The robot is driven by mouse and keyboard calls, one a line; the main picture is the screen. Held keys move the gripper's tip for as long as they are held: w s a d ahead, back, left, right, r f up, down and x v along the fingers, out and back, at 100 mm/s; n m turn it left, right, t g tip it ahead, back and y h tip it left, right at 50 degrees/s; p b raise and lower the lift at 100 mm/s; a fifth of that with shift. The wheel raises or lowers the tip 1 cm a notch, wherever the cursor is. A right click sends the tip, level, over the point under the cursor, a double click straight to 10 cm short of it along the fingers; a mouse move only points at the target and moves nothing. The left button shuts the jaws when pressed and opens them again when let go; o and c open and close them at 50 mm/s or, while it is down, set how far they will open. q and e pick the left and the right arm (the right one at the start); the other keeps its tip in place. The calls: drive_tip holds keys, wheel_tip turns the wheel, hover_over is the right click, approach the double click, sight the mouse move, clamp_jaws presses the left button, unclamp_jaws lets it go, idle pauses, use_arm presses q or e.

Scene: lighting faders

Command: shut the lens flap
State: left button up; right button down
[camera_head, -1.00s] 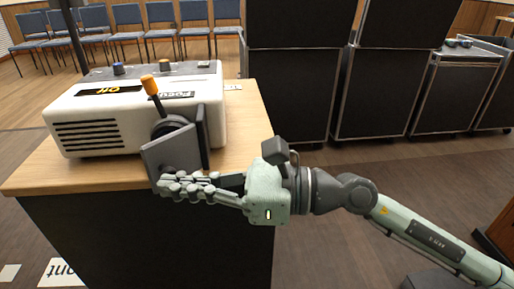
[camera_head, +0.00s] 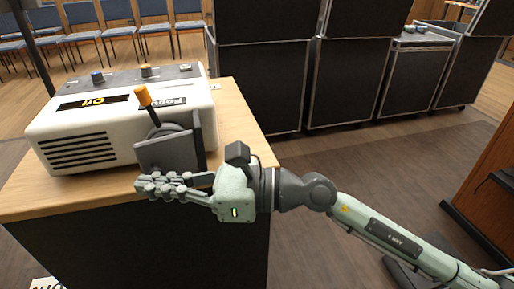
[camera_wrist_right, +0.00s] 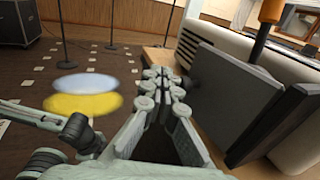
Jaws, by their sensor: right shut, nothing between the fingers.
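The white projector-like unit (camera_head: 90,140) stands on a wooden-topped cabinet. The lens flap (camera_head: 170,153), a dark grey square plate, stands out from the unit's near side in front of a round dark part. In the right wrist view a large dark plate of the flap assembly (camera_wrist_right: 225,95) stands right of my fingers. My right gripper (camera_head: 145,186) is shut and empty, its fingers along the flap's lower edge. It also shows in the wrist view (camera_wrist_right: 163,82), close beside the plate; I cannot tell whether they touch. My left gripper is not in view.
An orange-tipped lever (camera_head: 143,96) rises just above the flap. The wooden top (camera_head: 235,115) is clear to the unit's right. Black cases (camera_head: 260,85) stand behind. The wrist view shows open floor and thin stands on the left.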

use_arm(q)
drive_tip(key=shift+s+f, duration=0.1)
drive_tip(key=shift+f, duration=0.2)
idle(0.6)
